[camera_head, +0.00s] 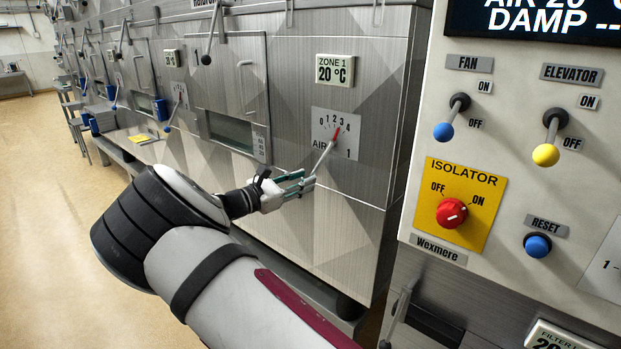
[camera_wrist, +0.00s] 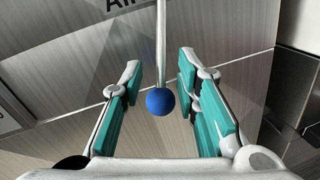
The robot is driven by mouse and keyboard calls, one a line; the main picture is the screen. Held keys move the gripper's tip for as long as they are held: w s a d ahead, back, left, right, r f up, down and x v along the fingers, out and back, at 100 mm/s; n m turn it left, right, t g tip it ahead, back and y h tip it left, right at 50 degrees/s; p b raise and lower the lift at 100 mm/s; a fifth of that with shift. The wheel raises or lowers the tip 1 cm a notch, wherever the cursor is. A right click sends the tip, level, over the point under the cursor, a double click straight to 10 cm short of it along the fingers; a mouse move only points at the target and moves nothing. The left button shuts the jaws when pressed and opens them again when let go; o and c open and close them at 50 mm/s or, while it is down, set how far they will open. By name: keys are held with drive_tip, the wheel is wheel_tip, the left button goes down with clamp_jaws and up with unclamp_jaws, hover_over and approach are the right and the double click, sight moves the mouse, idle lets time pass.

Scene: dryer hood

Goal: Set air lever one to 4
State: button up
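Air lever one is a thin metal rod (camera_head: 322,158) with a red pointer end, on a white dial plate (camera_head: 349,137) marked 0 to 4 on the dryer front. Its red end points up and right, near 3; the exact reading is hard to tell. The rod slants down and left to my gripper (camera_head: 301,184). In the wrist view, its blue ball knob (camera_wrist: 160,102) hangs between the teal-padded fingers of my gripper (camera_wrist: 159,85). The fingers are open, with a gap on both sides of the ball. In the head view the knob is hidden by the gripper.
A control panel at the right carries a blue fan lever (camera_head: 444,131), a yellow elevator lever (camera_head: 546,154), a red isolator knob (camera_head: 451,213) and a blue reset button (camera_head: 537,245). A zone 1 display (camera_head: 335,70) reads 20 °C. More dryer units and levers recede at left.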

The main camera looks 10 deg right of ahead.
sight(316, 169)
drive_tip(key=shift+x, duration=1.7)
clamp_jaws()
